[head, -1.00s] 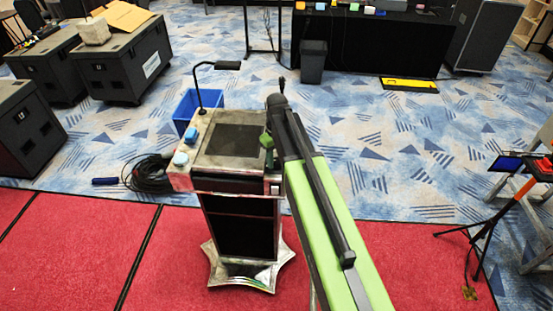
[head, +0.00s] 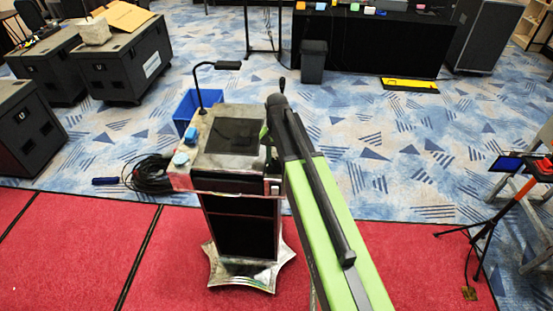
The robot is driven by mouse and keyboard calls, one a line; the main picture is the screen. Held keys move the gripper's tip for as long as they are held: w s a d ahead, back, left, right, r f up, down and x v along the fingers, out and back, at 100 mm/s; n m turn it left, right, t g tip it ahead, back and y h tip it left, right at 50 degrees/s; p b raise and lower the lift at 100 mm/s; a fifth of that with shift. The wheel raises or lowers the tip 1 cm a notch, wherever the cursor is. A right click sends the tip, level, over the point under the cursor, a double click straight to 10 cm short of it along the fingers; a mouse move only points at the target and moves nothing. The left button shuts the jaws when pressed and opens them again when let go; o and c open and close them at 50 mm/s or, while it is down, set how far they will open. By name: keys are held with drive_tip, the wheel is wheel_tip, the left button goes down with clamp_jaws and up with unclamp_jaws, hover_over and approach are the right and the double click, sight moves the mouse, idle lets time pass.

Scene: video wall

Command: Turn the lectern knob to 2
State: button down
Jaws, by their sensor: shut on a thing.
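The lectern (head: 203,168) stands upright ahead of me, with a dark screen (head: 236,135) in its sloped top. My arm reaches forward to the lectern's right edge. My gripper (head: 265,135) is at the right side of the top, mostly hidden by my arm, with only a small green and dark part showing. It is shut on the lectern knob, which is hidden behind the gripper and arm. The knob's marks and pointer cannot be read.
A gooseneck lamp (head: 200,88) rises from the lectern's back left. A blue bin (head: 186,106) stands behind it and a black cable coil (head: 150,174) lies left. A tripod (head: 487,232) stands at right. Red carpet (head: 70,255) in front is clear.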

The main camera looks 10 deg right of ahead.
sight(277, 160)
drive_tip(key=m, duration=1.3)
idle(0.5)
drive_tip(key=c, duration=0.9)
unclamp_jaws()
drive_tip(key=shift+o, duration=0.2)
wheel_tip(277, 160, up, 18)
drive_tip(key=p, duration=1.7)
drive_tip(key=shift+f, duration=0.25)
